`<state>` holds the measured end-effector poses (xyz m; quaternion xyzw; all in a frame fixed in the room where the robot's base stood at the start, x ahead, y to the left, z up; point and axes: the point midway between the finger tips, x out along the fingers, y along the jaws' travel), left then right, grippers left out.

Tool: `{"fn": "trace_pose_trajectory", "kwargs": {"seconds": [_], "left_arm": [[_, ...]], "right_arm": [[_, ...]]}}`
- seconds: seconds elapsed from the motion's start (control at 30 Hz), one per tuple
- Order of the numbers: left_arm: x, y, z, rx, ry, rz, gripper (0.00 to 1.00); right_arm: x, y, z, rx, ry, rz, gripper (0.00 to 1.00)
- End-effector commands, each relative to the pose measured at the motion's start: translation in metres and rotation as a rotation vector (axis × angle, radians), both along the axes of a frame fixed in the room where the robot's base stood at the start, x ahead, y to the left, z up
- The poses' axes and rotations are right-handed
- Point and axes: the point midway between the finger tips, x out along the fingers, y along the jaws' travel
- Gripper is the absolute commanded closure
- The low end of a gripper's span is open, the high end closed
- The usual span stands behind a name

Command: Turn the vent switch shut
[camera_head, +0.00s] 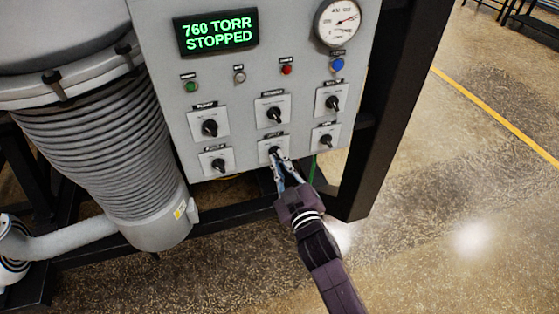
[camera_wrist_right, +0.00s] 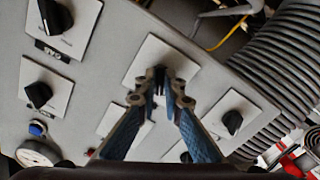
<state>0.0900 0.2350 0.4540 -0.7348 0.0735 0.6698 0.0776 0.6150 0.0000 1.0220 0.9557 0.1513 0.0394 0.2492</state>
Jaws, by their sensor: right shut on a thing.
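The grey control panel (camera_head: 225,95) carries two rows of black rotary switches on white plates. My right gripper (camera_head: 280,160) reaches up from below to the lower middle switch (camera_head: 274,150) and is shut on its knob. The switch labels are too small to read in the head view, so I cannot tell from its label that this is the vent switch. In the right wrist view the blue-padded fingers of the gripper (camera_wrist_right: 162,88) close around the black knob (camera_wrist_right: 159,73), which they partly hide. My left gripper is not in view.
A green display (camera_head: 216,32) reads "760 TORR STOPPED". A round gauge (camera_head: 338,22) sits at the panel's upper right. The neighbouring lower switches (camera_head: 218,164) and (camera_head: 326,139) flank the gripper. A ribbed grey cylinder (camera_head: 95,140) stands left; open floor lies right.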

Motion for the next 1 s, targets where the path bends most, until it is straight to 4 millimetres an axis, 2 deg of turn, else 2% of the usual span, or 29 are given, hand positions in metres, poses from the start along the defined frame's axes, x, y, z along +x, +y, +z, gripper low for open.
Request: {"fn": "trace_pose_trajectory", "kwargs": {"seconds": [0.57,0.6,0.73,1.0], "left_arm": [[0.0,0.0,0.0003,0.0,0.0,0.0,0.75],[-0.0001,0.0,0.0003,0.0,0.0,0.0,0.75],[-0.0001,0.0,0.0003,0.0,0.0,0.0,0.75],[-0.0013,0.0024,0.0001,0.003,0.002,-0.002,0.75]], "right_arm": [[0.0002,0.0002,0.0004,-0.03,-0.011,0.0,1.0],[0.0002,0.0002,0.0004,-0.03,-0.011,0.0,0.88],[0.0001,0.0001,0.0004,-0.029,-0.01,0.0,0.75],[-0.0007,-0.0002,0.0,-0.028,-0.009,0.0,0.75]]}}
